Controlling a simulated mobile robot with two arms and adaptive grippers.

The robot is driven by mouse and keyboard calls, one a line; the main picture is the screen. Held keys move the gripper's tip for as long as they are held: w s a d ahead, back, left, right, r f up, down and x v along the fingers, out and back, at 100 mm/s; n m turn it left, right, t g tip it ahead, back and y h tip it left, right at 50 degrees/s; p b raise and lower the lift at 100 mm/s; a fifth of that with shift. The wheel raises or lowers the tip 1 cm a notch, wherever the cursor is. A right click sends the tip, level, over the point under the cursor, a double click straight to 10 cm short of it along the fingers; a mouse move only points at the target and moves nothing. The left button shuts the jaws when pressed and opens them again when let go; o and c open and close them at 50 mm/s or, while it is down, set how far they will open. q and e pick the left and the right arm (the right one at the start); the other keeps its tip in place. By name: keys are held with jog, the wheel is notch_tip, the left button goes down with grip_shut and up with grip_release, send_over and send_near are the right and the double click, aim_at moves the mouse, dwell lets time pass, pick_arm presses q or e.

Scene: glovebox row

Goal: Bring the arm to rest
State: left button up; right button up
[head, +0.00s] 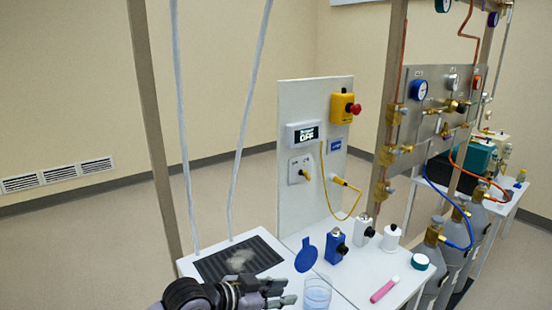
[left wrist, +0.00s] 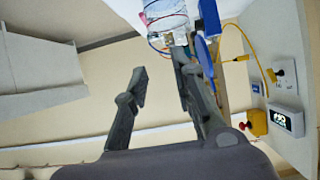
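My left gripper (head: 284,292) is at the bottom of the head view, near the front of the white bench (head: 287,241). In the left wrist view the two fingers of this gripper (left wrist: 160,73) stand apart, with nothing between them. A clear beaker (head: 317,293) with a bluish lower part is just right of the fingertips in the head view. The beaker also shows beyond the fingers in the left wrist view (left wrist: 165,16). Whether the fingers touch it I cannot tell, but they are not closed around it. My right gripper is not in view.
A blue paddle (head: 306,256), a blue bottle (head: 335,247), white bottles (head: 391,238), a green-capped jar (head: 419,262) and a pink marker (head: 384,290) are around the beaker. A dark grille (head: 272,256) lies behind the gripper. A white panel (head: 309,100) stands behind. Open floor is at left.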

pick_arm(q)
jog(key=s+a+f+n+y, duration=0.1)
jog(key=s+a+f, duration=0.1)
jog(key=s+f, duration=0.1)
jog(key=s+a+f+n+y, duration=0.1)
jog(key=s+f, duration=0.2)
jog(key=s, duration=0.2)
jog(key=s+a+f+n+y, duration=0.1)
jog(key=s+a+f, duration=0.1)
jog(key=s+f, duration=0.2)
jog(key=shift+a+n, duration=0.3)
jog(key=s+a+f+n+g+y, duration=0.2)
jog(key=s+a+f+n+y, duration=0.15)
jog(key=s+a, duration=0.5)
jog(key=s+a+f+n+g+y, duration=0.2)
jog(key=s+a+f+y, duration=0.15)
jog(key=s+a, duration=0.5)
notch_tip(320, 180, down, 28)
jog(key=s+d+g, duration=0.1)
jog(key=s, duration=0.2)
jog(key=s+a+f+g, duration=0.1)
jog(key=s+a+f, duration=0.1)
jog(key=s+f, duration=1.2)
jog(key=shift+s+a+f, duration=0.35)
jog(key=shift+s+a, duration=0.05)
jog(key=shift+s, duration=0.45)
